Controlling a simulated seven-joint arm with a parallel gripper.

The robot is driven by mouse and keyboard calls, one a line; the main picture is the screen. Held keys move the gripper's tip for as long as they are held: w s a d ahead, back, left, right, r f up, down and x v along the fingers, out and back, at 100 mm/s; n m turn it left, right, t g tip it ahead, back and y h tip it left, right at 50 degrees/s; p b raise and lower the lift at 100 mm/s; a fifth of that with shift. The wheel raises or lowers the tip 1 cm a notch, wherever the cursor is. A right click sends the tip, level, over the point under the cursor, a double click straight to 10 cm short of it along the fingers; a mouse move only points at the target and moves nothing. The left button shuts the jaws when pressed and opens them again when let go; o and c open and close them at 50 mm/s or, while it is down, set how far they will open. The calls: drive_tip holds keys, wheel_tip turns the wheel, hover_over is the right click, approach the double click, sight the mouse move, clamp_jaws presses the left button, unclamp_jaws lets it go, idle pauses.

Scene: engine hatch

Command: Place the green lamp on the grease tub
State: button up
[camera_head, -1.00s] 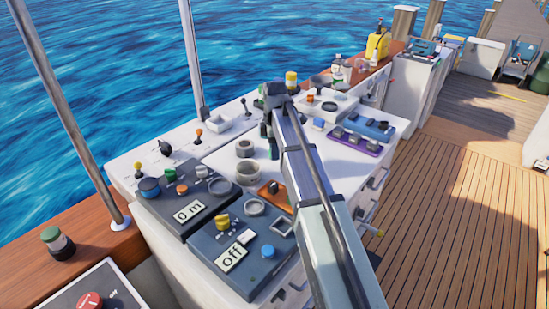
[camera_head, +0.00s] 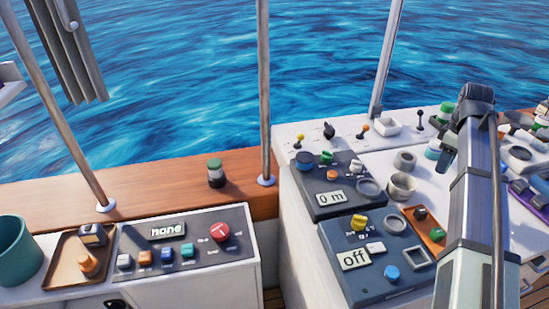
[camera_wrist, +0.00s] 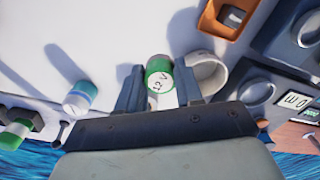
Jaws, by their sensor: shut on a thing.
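The green lamp (camera_wrist: 158,76), a short green and white cylinder marked "12 V", sits between the two fingers of my gripper (camera_wrist: 160,92) in the wrist view. No label reads as grease tub. A small dark jar with a green and pale top (camera_head: 215,173) stands upright on the wooden ledge, well left of my gripper. I cannot tell whether it is the grease tub.
A blue and white cylinder (camera_wrist: 80,97) stands beside my gripper, and a round grey cup (camera_wrist: 207,74) is close on the other side. Dark control panels (camera_head: 363,258) lie left of my arm. Posts (camera_head: 264,90) rise from the ledge. A teal bucket (camera_head: 16,250) is far left.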

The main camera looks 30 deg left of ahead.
drive_tip(key=m, duration=0.2)
drive_tip(key=shift+s+m, duration=0.3)
drive_tip(key=shift+m, duration=0.1)
drive_tip(key=s+d+m, duration=0.6)
drive_tip(key=d+m, duration=0.2)
drive_tip(key=a+n, duration=0.4)
drive_tip(key=a, duration=0.6)
drive_tip(key=a+r+n, duration=0.1)
drive_tip(key=a+n, duration=0.4)
drive_tip(key=a, duration=0.6)
drive_tip(key=w+a+n, duration=0.1)
drive_tip(key=a+n, duration=0.3)
drive_tip(key=a, duration=0.7)
drive_tip(key=shift+w+r+n, duration=0.1)
drive_tip(key=shift+r+n, duration=0.1)
drive_tip(key=shift+n, duration=0.1)
drive_tip(key=s+a+n, duration=0.2)
drive_tip(key=a+n, duration=0.1)
drive_tip(key=a, duration=0.4)
drive_tip(key=s+a+n, duration=0.3)
drive_tip(key=a, duration=0.4)
drive_tip(key=n, duration=1.2)
hover_over(214, 162)
wheel_tip(214, 162, down, 4)
drive_tip(key=shift+f, duration=4.85)
